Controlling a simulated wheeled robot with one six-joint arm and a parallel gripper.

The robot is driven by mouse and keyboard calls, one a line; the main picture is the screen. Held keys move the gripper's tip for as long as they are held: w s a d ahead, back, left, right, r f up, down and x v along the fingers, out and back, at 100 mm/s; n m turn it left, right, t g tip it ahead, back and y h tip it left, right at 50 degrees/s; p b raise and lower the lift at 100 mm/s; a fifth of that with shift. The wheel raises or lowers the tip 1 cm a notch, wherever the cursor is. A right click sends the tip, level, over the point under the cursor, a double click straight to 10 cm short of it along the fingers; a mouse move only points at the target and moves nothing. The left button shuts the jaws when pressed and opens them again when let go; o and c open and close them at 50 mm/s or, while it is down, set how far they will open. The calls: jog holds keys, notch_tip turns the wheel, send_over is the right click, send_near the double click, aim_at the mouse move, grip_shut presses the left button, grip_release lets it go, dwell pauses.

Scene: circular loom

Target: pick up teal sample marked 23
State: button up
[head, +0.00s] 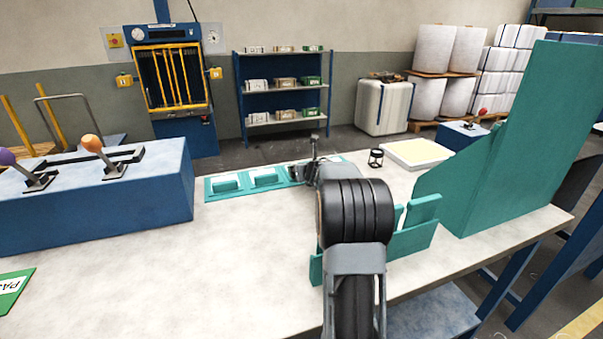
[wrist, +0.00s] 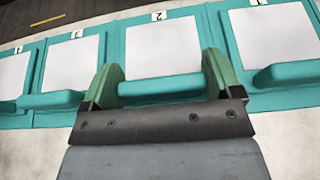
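A teal sample (wrist: 160,88), a bar-shaped block, lies between the two green fingers of my gripper (wrist: 160,82) in the wrist view. One finger stands at each end of it, and the ends are partly hidden, so I cannot tell whether the fingers press on it. It sits in front of a white panel on a teal holder. The small tag (wrist: 159,16) above that panel is too blurred to read. In the head view my gripper (head: 298,172) is low at the right of the teal row, and my arm hides the sample there.
Similar teal blocks lie on either side, one at left (wrist: 52,100) and one at right (wrist: 288,74). The head view shows a blue lever box (head: 90,200) at left, a tall teal stand (head: 520,150) at right and a pale yellow tray (head: 416,153) behind. The left front table is mostly clear.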

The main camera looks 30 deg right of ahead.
jog(key=shift+c, duration=1.3)
jog(key=shift+r, duration=0.1)
jog(key=shift+r+p, duration=0.5)
jog(key=shift+r, duration=0.15)
notch_tip(320, 180, up, 3)
jog(key=shift+w+d+f+p, duration=0.1)
jog(key=shift+p, duration=0.95)
jog(key=w+d+r+p, duration=0.7)
jog(key=d+r+p, duration=0.1)
jog(key=d+p, duration=0.3)
jog(key=shift+d+r+p, duration=0.3)
jog(key=shift+r+p, duration=0.1)
